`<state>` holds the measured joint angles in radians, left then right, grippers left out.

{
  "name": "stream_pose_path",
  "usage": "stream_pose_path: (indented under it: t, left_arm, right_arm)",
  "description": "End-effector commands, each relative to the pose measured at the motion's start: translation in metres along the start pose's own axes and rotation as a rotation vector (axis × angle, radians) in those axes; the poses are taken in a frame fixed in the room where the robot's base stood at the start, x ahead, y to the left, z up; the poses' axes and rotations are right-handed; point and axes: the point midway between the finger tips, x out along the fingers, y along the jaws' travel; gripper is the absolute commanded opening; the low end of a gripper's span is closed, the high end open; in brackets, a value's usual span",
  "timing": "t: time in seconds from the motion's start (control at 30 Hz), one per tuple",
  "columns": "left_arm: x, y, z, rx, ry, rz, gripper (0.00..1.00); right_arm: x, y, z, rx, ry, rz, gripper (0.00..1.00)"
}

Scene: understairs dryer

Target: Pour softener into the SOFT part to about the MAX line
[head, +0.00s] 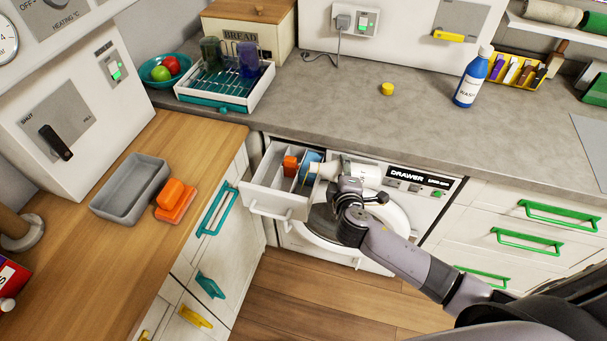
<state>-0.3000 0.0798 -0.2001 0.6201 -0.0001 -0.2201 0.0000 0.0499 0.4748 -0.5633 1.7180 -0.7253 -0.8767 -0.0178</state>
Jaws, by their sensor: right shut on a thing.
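The washer's detergent drawer (263,193) is pulled open, with an orange part (290,165) and a blue part (310,164) inside. My right gripper (350,187) is shut on a white bottle (359,171), just right of the drawer. The bottle lies tilted almost level, its narrow neck (324,169) pointing left over the drawer's right side by the blue part. I cannot make out a stream, the liquid level, or the SOFT and MAX marks. My left gripper is not in view.
A yellow cap (387,89) and a blue WASH bottle (471,82) stand on the grey counter (330,105) above. The washer door (385,220) is behind my right arm. The wooden counter at left holds a grey tray (131,190) and an orange object (175,200).

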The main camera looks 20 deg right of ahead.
Motion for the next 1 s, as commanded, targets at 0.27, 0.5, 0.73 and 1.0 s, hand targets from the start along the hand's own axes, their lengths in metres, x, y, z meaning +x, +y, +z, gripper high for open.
stream_pose_path:
  t: [0.27,0.5,0.73,1.0]
  left_arm:
    - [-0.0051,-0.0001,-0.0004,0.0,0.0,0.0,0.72]
    - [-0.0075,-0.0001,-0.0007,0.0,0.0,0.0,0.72]
    - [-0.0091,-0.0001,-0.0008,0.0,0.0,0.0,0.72]
    - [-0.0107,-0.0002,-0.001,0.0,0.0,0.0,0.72]
  right_arm:
    - [-0.0007,0.0037,-0.0024,-0.021,-0.007,0.002,0.07]
    - [-0.0011,0.0045,-0.0028,-0.034,-0.012,0.002,0.07]
    - [-0.0013,0.0051,-0.0031,-0.043,-0.015,0.003,0.07]
    - [-0.0016,0.0058,-0.0033,-0.053,-0.019,0.003,0.07]
